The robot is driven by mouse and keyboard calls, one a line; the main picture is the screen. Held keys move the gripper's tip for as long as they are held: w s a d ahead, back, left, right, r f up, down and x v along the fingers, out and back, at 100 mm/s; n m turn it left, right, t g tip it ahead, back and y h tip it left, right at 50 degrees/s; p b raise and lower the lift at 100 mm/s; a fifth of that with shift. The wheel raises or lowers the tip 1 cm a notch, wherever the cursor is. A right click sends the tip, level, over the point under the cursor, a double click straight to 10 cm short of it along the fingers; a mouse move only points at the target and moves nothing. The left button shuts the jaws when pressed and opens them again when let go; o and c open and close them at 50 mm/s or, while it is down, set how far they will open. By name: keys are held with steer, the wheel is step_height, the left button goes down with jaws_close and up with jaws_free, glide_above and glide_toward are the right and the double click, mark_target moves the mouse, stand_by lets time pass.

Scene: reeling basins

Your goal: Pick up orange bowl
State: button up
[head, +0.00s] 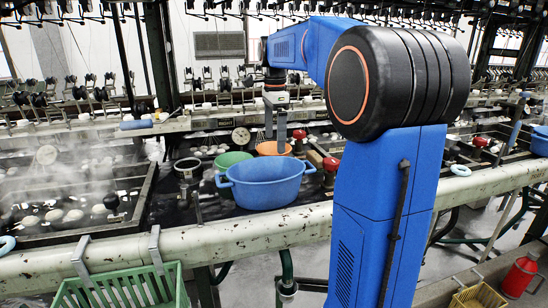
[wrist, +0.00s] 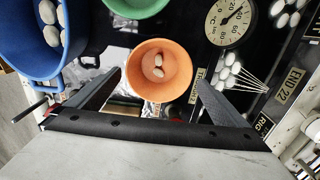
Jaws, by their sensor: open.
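The orange bowl (wrist: 136,62) sits near the middle of the wrist view, with a few pale cocoons in its bottom. In the head view the orange bowl (head: 273,148) shows behind the blue basin, its lower part hidden. My gripper (wrist: 158,85) is open, and its two dark fingers stand to the left and right of the bowl in the wrist view. The bowl appears beyond the fingertips; I cannot tell whether they touch it. In the head view my gripper (head: 276,138) points down over the bowl.
A blue two-handled basin (head: 265,183) stands in front of the bowl. A green bowl (head: 232,160) is close to its left. A round dial (wrist: 228,22) and a fan of white cocoons lie to the right. A pale pipe rail (head: 220,237) runs along the front.

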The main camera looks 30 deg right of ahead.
mark_target(274, 151)
steer(key=shift+a+f, duration=0.15)
steer(key=shift+f, duration=2.6)
steer(key=shift+c, duration=0.5)
steer(key=c, duration=1.1)
step_height(274, 151, up, 10)
